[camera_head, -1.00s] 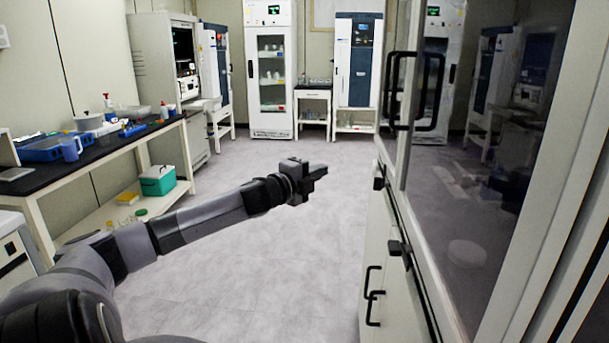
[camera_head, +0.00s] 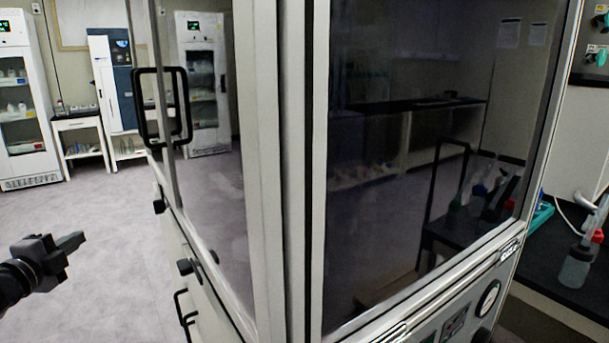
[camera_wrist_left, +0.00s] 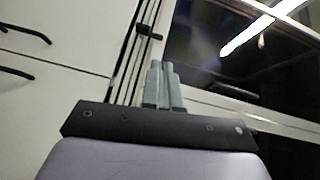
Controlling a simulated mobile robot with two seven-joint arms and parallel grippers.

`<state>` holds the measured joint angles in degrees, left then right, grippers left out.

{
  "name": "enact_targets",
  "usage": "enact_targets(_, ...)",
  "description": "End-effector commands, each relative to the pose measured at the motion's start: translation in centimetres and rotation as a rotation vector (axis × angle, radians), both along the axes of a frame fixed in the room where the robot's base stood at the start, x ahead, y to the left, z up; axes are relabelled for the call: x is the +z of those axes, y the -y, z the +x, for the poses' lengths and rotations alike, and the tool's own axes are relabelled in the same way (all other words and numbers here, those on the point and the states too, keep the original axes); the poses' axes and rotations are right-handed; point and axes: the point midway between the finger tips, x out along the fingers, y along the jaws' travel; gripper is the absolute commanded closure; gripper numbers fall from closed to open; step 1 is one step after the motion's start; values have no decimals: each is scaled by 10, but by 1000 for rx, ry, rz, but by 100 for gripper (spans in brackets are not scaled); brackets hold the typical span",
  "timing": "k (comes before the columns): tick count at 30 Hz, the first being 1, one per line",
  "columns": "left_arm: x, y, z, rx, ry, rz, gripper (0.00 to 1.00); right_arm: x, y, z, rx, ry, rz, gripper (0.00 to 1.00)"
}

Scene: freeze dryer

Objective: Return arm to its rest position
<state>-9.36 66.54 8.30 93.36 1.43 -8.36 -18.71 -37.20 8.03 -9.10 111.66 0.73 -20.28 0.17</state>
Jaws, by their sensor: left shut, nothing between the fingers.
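My left gripper (camera_head: 70,243) is at the left edge of the head view, held out over the open floor, to the left of the glass-fronted cabinet. In the left wrist view its two grey fingers (camera_wrist_left: 163,86) are together with nothing between them. Most of my left arm is outside the head view. My right gripper shows in neither view.
A large cabinet with a dark glass front (camera_head: 410,170) and black handles (camera_head: 160,108) fills the centre and right. A wash bottle (camera_head: 577,265) stands on a dark bench at right. A white glass-door unit (camera_head: 28,182) stands at back left. Grey floor (camera_head: 105,240) is clear.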

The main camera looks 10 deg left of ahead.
Motion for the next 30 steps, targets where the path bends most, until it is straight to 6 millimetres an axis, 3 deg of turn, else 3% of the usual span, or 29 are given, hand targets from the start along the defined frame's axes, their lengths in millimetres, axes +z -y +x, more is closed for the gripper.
enact_targets(1, -34, 13, -7, -1, -39, -68, 100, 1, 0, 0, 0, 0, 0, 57)
enact_targets(6, -143, 73, -44, 7, -166, -339, 100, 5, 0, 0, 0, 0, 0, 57)
enact_targets(12, -238, 162, -103, 47, -303, -669, 100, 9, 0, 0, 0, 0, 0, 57)
enact_targets(15, -269, 211, -135, 78, -363, -833, 100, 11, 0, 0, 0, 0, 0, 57)
enact_targets(19, -295, 274, -174, 130, -429, -1042, 100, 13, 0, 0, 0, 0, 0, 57)
enact_targets(24, -304, 336, -209, 195, -481, -1254, 100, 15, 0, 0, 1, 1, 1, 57)
enact_targets(30, -304, 366, -224, 234, -503, -1361, 100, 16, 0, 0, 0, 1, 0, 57)
